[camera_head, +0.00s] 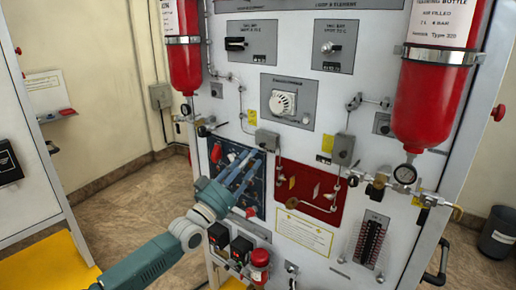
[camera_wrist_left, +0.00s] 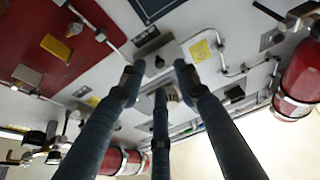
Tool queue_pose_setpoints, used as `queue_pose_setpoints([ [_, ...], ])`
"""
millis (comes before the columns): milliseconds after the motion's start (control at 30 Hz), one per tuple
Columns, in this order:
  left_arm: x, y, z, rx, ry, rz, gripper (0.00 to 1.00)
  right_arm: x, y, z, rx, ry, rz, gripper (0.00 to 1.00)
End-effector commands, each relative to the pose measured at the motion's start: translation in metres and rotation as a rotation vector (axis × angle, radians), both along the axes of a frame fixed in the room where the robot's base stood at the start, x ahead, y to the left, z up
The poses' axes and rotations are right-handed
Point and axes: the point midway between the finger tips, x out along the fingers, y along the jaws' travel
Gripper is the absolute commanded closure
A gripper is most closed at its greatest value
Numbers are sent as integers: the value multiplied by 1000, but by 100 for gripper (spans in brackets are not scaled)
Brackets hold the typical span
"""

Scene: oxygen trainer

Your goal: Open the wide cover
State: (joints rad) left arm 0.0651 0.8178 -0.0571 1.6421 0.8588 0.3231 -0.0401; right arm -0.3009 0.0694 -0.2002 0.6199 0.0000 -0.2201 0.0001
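No part of the red-and-white wall panel (camera_head: 290,222) can be singled out for certain as the wide cover. My left gripper (camera_head: 252,165) is in front of the dark blue plate (camera_head: 221,152) and hides part of it. Its fingertips are just below a small grey box (camera_head: 267,140); contact cannot be told. In the left wrist view the fingers of the gripper (camera_wrist_left: 157,76) are spread apart with nothing between them. A grey box (camera_wrist_left: 158,53) shows beyond the gap. A red plate (camera_head: 321,186) is right of the blue one. My right gripper is not in view.
Red bottles hang at the panel's left (camera_head: 184,50) and right (camera_head: 430,95) with gauges and pipes below. A white dial (camera_head: 283,103) is above the gripper. Black switch boxes (camera_head: 241,249) and a red knob (camera_head: 260,257) are below. Open floor (camera_head: 135,205) is at left.

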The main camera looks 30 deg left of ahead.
Motion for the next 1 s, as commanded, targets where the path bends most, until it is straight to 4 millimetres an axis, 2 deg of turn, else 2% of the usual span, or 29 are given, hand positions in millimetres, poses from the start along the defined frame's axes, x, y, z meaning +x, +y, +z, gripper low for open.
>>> queue_pose_setpoints([
  [100,19,-1,11,-1,-2,1,68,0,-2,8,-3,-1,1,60],
  [300,37,-3,16,-1,1,0,68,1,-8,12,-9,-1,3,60],
  [667,41,-3,15,-1,2,0,68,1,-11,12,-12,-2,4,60],
  [800,40,-3,15,0,2,0,96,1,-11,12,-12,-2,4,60],
  [833,40,-3,15,0,2,0,100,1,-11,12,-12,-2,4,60],
  [1000,40,-3,15,0,3,0,100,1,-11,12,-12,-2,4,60],
])
